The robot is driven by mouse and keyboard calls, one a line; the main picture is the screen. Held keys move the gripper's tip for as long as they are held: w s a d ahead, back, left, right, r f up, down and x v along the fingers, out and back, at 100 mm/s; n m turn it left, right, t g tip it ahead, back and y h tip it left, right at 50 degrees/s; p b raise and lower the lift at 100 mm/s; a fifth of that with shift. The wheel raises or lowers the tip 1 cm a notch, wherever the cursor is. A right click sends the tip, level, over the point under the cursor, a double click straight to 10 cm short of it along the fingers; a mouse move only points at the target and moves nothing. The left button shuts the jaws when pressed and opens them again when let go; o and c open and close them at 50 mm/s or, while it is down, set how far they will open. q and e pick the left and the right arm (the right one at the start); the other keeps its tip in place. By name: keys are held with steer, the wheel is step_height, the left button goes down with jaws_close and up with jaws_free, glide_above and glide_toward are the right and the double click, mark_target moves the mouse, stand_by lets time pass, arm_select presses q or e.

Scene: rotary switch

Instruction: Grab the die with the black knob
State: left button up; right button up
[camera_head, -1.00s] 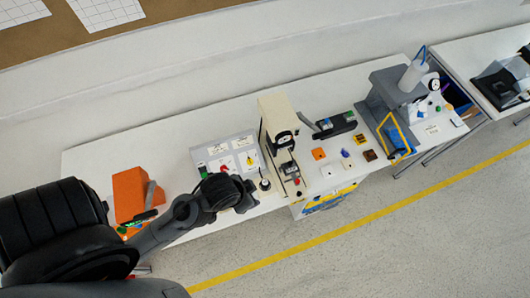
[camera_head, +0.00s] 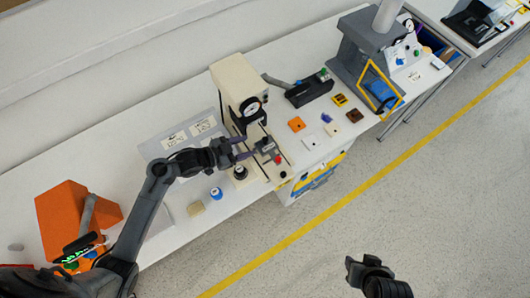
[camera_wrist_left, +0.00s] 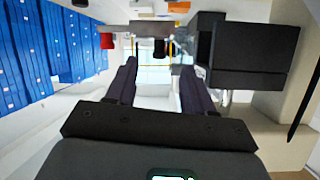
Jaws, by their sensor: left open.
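A black-knobbed round piece (camera_head: 240,172) stands on the table just below my left fingers in the head view. It looks like the die, but it is small, and I cannot tell for sure. My left gripper (camera_head: 248,148) is open, its two fingers pointing right towards the press. In the left wrist view my left gripper (camera_wrist_left: 158,85) shows its fingers apart with nothing between them. A dark knob (camera_wrist_left: 160,48) and a red knob (camera_wrist_left: 107,40) show beyond the fingertips. My right gripper (camera_head: 368,275) is over the floor at lower right; its jaws are unclear.
A cream press (camera_head: 232,85) with a gauge stands close above my left gripper. An orange machine (camera_head: 65,215) is at the far left. Small coloured blocks lie right of the press.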

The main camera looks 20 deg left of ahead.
mark_target(270, 141)
arm_select(q)
steer(key=w+h+b, duration=0.1)
steer(key=w+d+f+h+b, duration=0.1)
steer(key=w+h+b, duration=0.1)
steer(key=w+d+h+b, duration=0.1)
steer(key=h, duration=0.1)
steer(key=shift+w+d+f+m+t+b, duration=0.15)
steer(key=shift+f+m+t+b, duration=0.15)
steer(key=shift+f+t+b, duration=0.1)
steer(key=shift+x, duration=2.85)
arm_select(e)
step_height(270, 141, down, 7)
arm_select(q)
jaws_close()
arm_select(e)
steer(key=shift+d, duration=0.1)
